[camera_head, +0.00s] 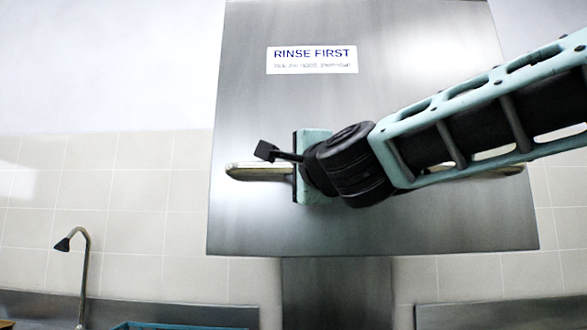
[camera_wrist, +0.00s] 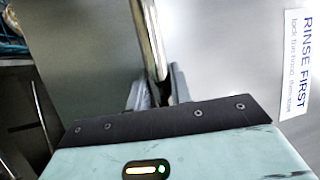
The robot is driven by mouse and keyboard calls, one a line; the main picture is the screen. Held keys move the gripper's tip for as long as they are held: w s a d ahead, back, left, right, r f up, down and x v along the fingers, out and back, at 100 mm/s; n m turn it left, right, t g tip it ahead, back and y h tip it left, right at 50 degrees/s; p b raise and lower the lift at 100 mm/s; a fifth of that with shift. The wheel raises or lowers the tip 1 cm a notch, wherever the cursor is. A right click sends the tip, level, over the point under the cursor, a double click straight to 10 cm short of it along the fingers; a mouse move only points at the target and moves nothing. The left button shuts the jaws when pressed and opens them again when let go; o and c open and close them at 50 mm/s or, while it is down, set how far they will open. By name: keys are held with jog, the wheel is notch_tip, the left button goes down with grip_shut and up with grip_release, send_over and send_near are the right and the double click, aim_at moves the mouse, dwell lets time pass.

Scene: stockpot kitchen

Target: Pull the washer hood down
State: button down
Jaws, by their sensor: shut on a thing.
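The washer hood (camera_head: 430,70) is a large brushed-steel box in the upper middle of the head view, raised well above the counter. A "RINSE FIRST" label is on its front. Its horizontal bar handle (camera_head: 245,172) runs across the lower front. My gripper (camera_head: 290,172) is at the left part of the handle, with my arm reaching in from the right and covering the middle of the bar. In the wrist view the handle (camera_wrist: 150,40) runs between the two fingers of my gripper (camera_wrist: 157,90), which are shut on it. The fingertips are partly hidden in the head view.
A steel column (camera_head: 335,290) stands below the hood. A tap with a black spray head (camera_head: 62,244) rises at lower left. A blue rack edge (camera_head: 170,325) shows at the bottom. Steel counter backsplashes (camera_head: 500,315) flank the column. The space just under the hood looks clear.

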notch_tip(320, 180, down, 43)
jog(key=b, duration=3.8)
jog(key=shift+r+b, duration=0.2)
jog(key=shift+b, duration=0.2)
jog(key=shift+f, duration=0.1)
jog(key=c, duration=1.3)
grip_release()
jog(key=shift+o, duration=0.2)
jog(key=p+v, duration=0.2)
jog(key=v, duration=1)
jog(key=shift+r+p, duration=0.2)
jog(key=shift+p, duration=0.15)
